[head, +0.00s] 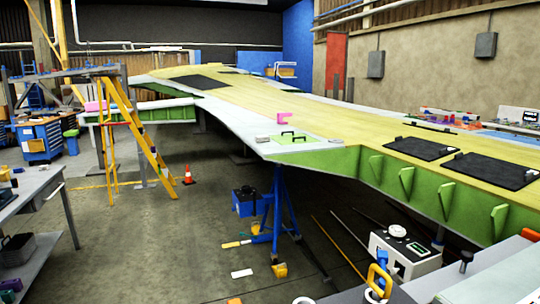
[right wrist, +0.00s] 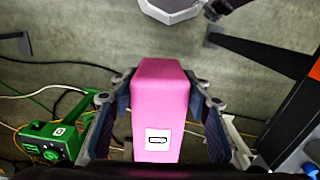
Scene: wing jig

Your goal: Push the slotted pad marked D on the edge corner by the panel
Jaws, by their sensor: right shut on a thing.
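My right gripper (right wrist: 158,115) is shut on a pink block-shaped pad (right wrist: 160,90), gripped from both sides, in the right wrist view. A white label with a dark rounded outline is on the pad; I cannot read the letter surely, and no slot shows from here. In the head view another pink slotted pad (head: 283,118) sits on the wing's near edge. The wing's edge corner (head: 264,149) lies below it, by a light green panel (head: 293,138) with a black handle. Neither of my grippers shows in the head view, and my left gripper is in no view.
A blue stand (head: 280,205) holds up the wing near the corner. Dark panels (head: 422,149) lie on the wing to the right. A yellow ladder (head: 137,130) and an orange cone (head: 188,174) stand at left. A green device (right wrist: 55,142) and cables lie on the floor.

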